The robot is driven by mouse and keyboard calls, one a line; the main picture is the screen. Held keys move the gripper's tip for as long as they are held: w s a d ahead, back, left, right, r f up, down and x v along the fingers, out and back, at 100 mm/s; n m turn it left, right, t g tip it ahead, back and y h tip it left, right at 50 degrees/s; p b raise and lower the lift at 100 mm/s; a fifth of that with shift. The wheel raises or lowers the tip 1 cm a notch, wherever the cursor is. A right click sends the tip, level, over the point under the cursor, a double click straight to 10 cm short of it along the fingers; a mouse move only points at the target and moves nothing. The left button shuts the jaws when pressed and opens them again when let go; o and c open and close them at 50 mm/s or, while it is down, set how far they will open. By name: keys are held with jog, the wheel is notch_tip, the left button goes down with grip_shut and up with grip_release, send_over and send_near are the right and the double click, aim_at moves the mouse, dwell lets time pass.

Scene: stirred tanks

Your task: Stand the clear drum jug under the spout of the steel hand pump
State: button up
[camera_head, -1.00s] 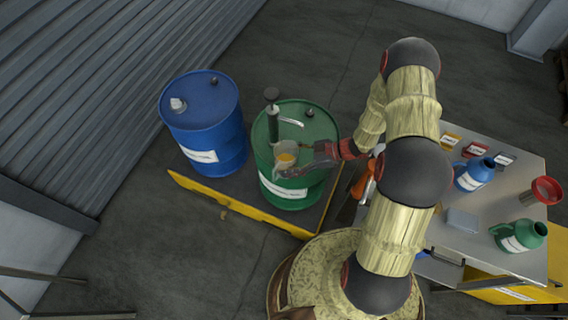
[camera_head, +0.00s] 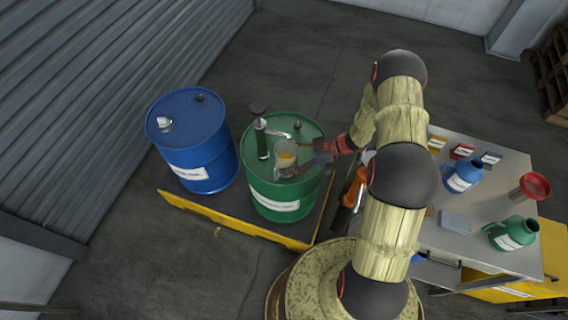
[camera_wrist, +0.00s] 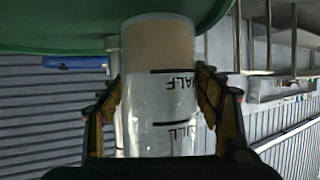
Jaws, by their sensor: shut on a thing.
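The clear drum jug (camera_head: 286,158) is in my gripper (camera_head: 298,170), over the top of the green drum (camera_head: 274,203). The wrist view shows the jug (camera_wrist: 160,115) between both fingers (camera_wrist: 160,105), with upside-down "HALF" and "FULL" marks and a beige area at its picture-top end. The steel hand pump (camera_head: 262,139) stands upright on the drum's left part, its thin spout (camera_head: 279,134) pointing right. In the head view the jug is just below the spout's end. I cannot tell whether the jug rests on the lid or is exactly under the outlet.
A blue drum (camera_head: 193,140) stands to the left on the same yellow-edged pallet (camera_head: 235,222). A steel table (camera_head: 480,225) at right holds a blue jug (camera_head: 463,176), a green jug (camera_head: 512,233) and a red-topped funnel (camera_head: 533,186). A small cap (camera_head: 298,124) sits on the green lid.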

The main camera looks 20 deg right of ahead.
jog(key=shift+w+d+f+b, duration=0.2)
jog(key=shift+w+d+b, duration=0.15)
jog(key=shift+w+d, duration=0.8)
jog(key=shift+f, duration=0.6)
jog(key=o, duration=1.6)
jog(key=shift+c, duration=0.2)
jog(key=v, duration=0.7)
jog(key=shift+s+d+r, duration=0.1)
jog(key=shift+d, duration=0.2)
